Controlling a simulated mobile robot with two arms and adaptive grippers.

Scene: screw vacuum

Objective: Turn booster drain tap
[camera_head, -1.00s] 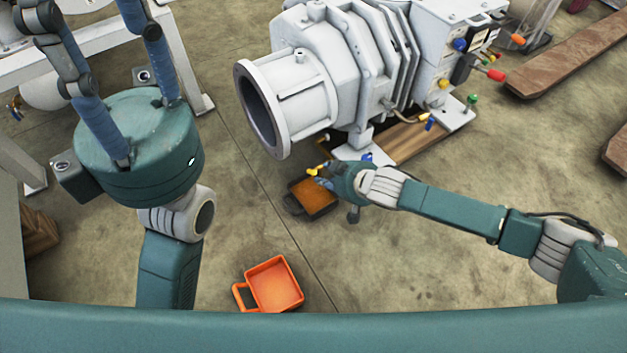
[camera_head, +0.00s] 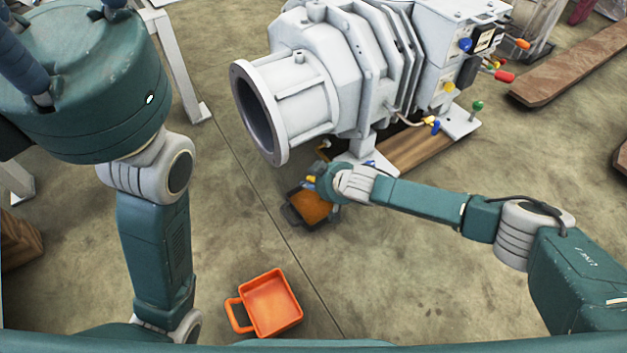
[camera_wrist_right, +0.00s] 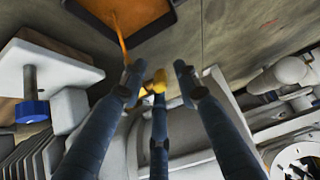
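The yellow drain tap (camera_wrist_right: 155,83) sits among the blue fingers of my right gripper (camera_wrist_right: 157,75) in the right wrist view. These fingers are spread, with the middle one close to the tap; I cannot tell if any touches it. A thin orange stream (camera_wrist_right: 120,35) runs between the tap area and the dark tray (camera_wrist_right: 165,20). In the head view my right gripper (camera_head: 314,183) is low beside the grey-white vacuum pump (camera_head: 325,75), above the black tray holding orange liquid (camera_head: 311,208). My left gripper (camera_head: 85,85) is large at upper left, its fingertips cut off.
An empty orange tray (camera_head: 270,302) with a handle lies on the floor in front. A blue-handled fitting (camera_wrist_right: 32,110) shows at left in the wrist view. Wooden beams (camera_head: 570,65) lie at right.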

